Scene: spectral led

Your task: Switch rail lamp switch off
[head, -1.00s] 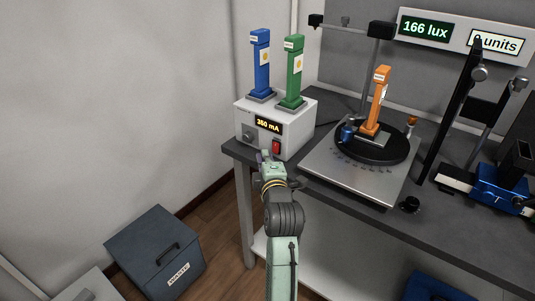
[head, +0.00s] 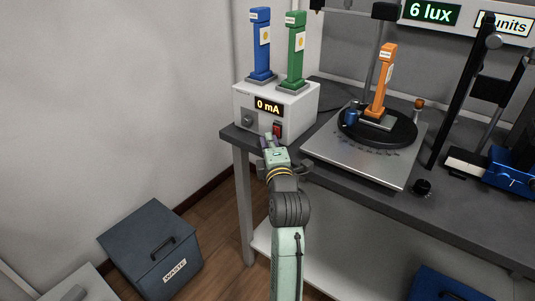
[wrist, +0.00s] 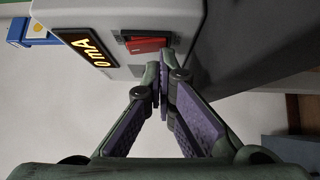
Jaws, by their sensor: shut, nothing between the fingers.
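The red rail lamp switch (head: 277,130) is on the front of the white power box (head: 300,112), right of a grey knob. It also shows as a red rocker in the wrist view (wrist: 147,45). The box display (head: 267,106) reads 0 mA. My gripper (head: 269,141) is shut and empty just in front of and below the switch. In the wrist view its fingertips (wrist: 165,62) lie close beside the red rocker; I cannot tell whether they touch it.
Blue (head: 260,45) and green (head: 295,48) posts stand on the box. A turntable (head: 378,132) with an orange post (head: 382,82) is to the right. A lux display (head: 432,12) reads 6 lux. A waste bin (head: 152,248) stands on the floor at left.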

